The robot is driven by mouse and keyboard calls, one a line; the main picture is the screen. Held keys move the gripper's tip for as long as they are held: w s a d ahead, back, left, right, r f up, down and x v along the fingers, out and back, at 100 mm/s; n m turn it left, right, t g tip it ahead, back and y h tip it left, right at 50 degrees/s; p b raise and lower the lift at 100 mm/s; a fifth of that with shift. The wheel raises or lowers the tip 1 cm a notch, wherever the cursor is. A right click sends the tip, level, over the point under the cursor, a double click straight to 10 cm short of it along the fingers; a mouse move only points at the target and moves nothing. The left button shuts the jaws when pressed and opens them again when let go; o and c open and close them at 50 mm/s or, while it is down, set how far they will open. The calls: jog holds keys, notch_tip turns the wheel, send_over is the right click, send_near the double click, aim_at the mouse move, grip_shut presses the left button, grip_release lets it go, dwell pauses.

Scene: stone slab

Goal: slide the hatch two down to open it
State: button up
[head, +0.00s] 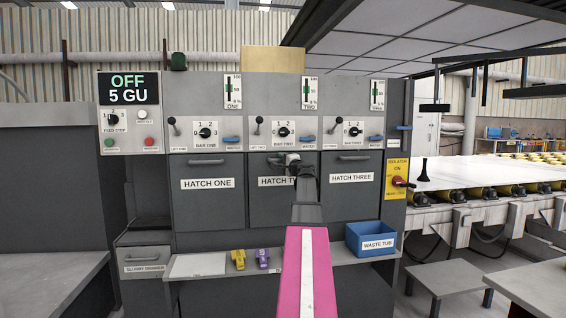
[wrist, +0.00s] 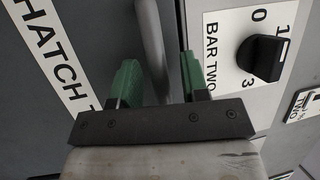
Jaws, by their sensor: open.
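Hatch two (head: 262,207) is a dark grey panel in the middle of the cabinet, level with the hatches on both sides. Its white label, partly hidden by my arm, reads "HATCH T" and also shows in the wrist view (wrist: 48,45). My gripper (head: 291,160) is at the upper part of this hatch, where its handle is mostly hidden in the head view. In the wrist view, the grey bar handle (wrist: 151,35) runs between the green fingers of my gripper (wrist: 158,75). The fingers are apart; whether either touches the bar I cannot tell.
Hatch one (head: 208,205) and hatch three (head: 352,200) flank it. The bar two knob (head: 282,132) sits just above, also in the wrist view (wrist: 260,58). A ledge below holds yellow and purple items and the blue waste tub (head: 370,240).

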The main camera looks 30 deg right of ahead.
jog(key=shift+c, duration=0.3)
grip_shut()
notch_tip(320, 180, down, 18)
jog(key=shift+f, duration=0.1)
dwell(0.4)
jog(key=shift+o, duration=0.3)
grip_release()
send_near(278, 195)
jog(key=s, duration=0.5)
jog(key=shift+s+d+f, duration=0.1)
jog(key=shift+s+f, duration=0.05)
jog(key=shift+f, duration=0.25)
jog(key=shift+s, duration=0.1)
